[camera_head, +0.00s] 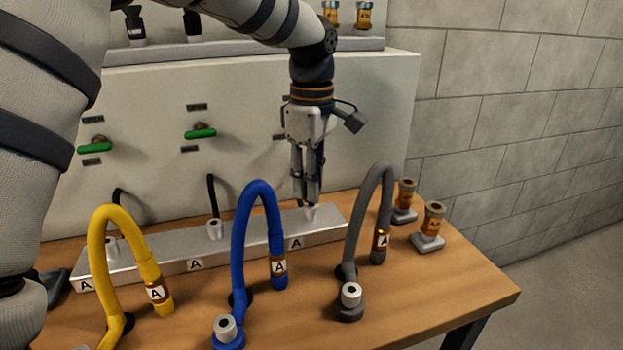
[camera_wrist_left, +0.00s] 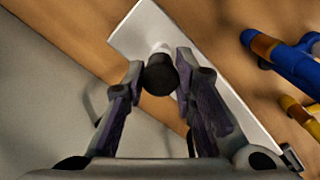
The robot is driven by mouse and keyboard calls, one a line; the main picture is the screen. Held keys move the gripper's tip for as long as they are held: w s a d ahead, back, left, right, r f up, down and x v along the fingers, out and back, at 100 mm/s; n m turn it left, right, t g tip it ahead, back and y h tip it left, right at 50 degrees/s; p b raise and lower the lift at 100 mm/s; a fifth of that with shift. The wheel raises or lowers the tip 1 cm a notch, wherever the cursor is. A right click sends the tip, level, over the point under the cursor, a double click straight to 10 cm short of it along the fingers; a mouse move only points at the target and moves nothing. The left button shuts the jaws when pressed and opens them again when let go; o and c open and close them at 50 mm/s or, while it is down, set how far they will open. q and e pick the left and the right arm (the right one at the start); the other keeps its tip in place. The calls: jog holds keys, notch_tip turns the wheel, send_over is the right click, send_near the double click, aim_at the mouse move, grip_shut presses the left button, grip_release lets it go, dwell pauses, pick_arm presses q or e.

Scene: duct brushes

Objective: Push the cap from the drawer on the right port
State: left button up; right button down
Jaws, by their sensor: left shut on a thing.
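My left gripper (camera_head: 309,200) points down over the right end of the silver port bar (camera_head: 240,248). It is shut on a dark round cap (camera_wrist_left: 160,75), which shows between the fingers in the left wrist view. The fingers hide most of the cap in the head view. The whitish right port (camera_head: 312,213) shows just below the fingertips, and a bit of it (camera_wrist_left: 161,48) shows beyond the cap in the wrist view. I cannot tell whether the cap touches the port. The drawer cannot be made out. My right gripper is not in view.
Yellow (camera_head: 97,250), blue (camera_head: 238,250) and grey (camera_head: 351,235) hoses arch up in front of the bar. Two brass-coloured fittings stand at the right (camera_head: 431,225). A pale cabinet (camera_head: 240,110) with green handles rises behind. The table's right front is clear.

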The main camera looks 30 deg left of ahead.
pick_arm(q)
jog(key=shift+f, duration=0.55)
dwell(0.5)
jog(key=o, duration=1.1)
notch_tip(320, 180, up, 12)
jog(key=shift+r, duration=0.1)
